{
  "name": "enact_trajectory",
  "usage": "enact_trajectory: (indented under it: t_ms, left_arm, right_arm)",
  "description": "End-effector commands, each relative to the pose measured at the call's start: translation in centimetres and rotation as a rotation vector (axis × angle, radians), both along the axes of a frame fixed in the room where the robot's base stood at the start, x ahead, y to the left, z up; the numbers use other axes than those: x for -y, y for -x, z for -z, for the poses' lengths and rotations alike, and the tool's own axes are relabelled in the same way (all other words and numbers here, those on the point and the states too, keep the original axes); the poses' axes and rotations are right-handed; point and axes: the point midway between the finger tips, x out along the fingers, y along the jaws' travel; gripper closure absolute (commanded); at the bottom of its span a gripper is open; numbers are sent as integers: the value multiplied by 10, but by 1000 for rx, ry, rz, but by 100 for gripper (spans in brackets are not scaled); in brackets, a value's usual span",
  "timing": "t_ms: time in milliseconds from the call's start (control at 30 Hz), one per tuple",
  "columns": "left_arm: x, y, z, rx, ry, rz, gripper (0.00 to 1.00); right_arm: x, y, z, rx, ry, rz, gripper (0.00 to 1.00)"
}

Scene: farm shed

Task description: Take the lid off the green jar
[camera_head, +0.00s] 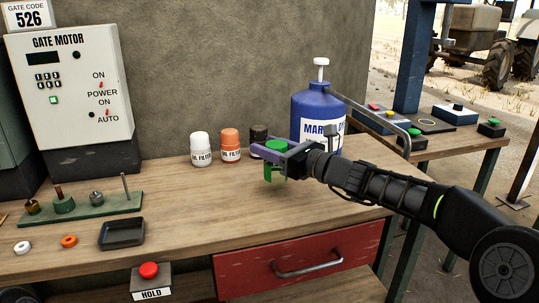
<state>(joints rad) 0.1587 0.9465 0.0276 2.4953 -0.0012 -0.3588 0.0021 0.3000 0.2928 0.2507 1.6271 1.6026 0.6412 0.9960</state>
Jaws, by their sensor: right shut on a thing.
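My right gripper (278,157), with purple on its jaw, reaches in from the right over the workbench. It is shut on a green thing at its fingertips. A round green top (277,146) shows above the jaw and a green part (269,174) shows below it. The jaw covers the middle, so I cannot tell whether this is the whole green jar or only its lid, nor whether it touches the bench. My left gripper is not in view.
White (201,149), orange (231,146) and dark (259,135) oil filter containers stand behind and left of the gripper. A blue jug (312,108) stands close behind my wrist. A black tray (122,233) and a green peg rack (83,208) occupy the left. The bench front centre is clear.

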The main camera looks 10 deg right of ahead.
Motion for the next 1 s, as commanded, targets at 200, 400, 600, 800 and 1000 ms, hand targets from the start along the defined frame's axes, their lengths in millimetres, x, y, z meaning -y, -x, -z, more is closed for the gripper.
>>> enact_trajectory:
  t_ms: [200, 400, 600, 800, 1000]
  left_arm:
    - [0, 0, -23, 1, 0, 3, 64]
    - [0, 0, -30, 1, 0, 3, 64]
    - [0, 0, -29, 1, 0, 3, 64]
    - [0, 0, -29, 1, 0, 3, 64]
    - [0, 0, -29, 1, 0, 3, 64]
  right_arm:
    - [0, 0, -49, 2, 1, 1, 95]
    - [0, 0, -70, 0, 0, 1, 95]
    - [1, 0, -71, -1, 1, 1, 95]
    - [0, 0, -71, -1, 0, 1, 95]
    - [0, 0, -71, -1, 0, 0, 95]
